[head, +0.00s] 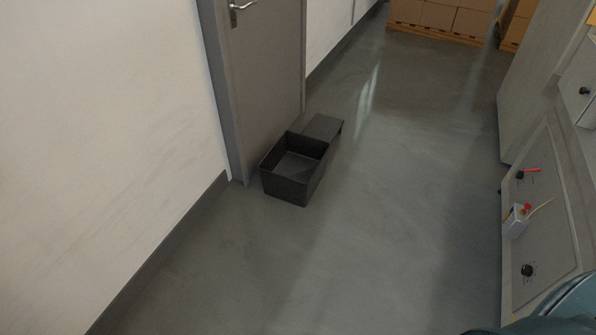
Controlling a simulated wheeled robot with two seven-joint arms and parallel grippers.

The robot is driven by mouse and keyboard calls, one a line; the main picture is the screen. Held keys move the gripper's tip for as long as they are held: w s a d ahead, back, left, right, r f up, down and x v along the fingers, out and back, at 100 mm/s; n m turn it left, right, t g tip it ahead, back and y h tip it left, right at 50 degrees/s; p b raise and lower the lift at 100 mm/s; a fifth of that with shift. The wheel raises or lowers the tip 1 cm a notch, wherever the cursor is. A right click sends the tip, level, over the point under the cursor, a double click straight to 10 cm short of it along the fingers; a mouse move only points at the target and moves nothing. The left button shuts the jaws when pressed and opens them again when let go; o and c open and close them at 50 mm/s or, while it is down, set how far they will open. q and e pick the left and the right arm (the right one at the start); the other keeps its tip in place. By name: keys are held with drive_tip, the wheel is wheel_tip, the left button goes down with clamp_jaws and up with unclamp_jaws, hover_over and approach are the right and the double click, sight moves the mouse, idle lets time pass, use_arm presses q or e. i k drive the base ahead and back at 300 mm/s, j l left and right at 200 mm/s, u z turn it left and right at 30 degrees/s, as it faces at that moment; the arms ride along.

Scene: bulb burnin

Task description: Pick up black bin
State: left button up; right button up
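The black bin (288,188) stands upright on the floor in the head view, just left of the middle, close to the grey door. It is an open-topped box and looks empty inside. A low dark flat piece (323,127) like a step or lid sits right behind it, and I cannot tell whether they touch. Neither of my grippers shows in this view.
A closed grey door (262,80) and a white wall (100,130) run along the left. A grey cabinet with a control panel (545,215) stands on the right. Cardboard boxes (440,17) are stacked at the back. The grey floor (390,220) between is clear.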

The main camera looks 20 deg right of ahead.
sight(292, 170)
drive_tip(key=z, duration=0.5)
drive_tip(key=i+z, duration=0.4)
drive_tip(key=i+j+z, duration=0.15)
drive_tip(key=z, duration=0.25)
drive_tip(key=i+j+z, duration=0.45)
drive_tip(key=i+j, duration=0.6)
drive_tip(key=j, duration=0.15)
drive_tip(key=i+j+z, duration=0.15)
drive_tip(key=i+j, duration=0.5)
drive_tip(key=j, duration=0.25)
drive_tip(key=z, duration=0.05)
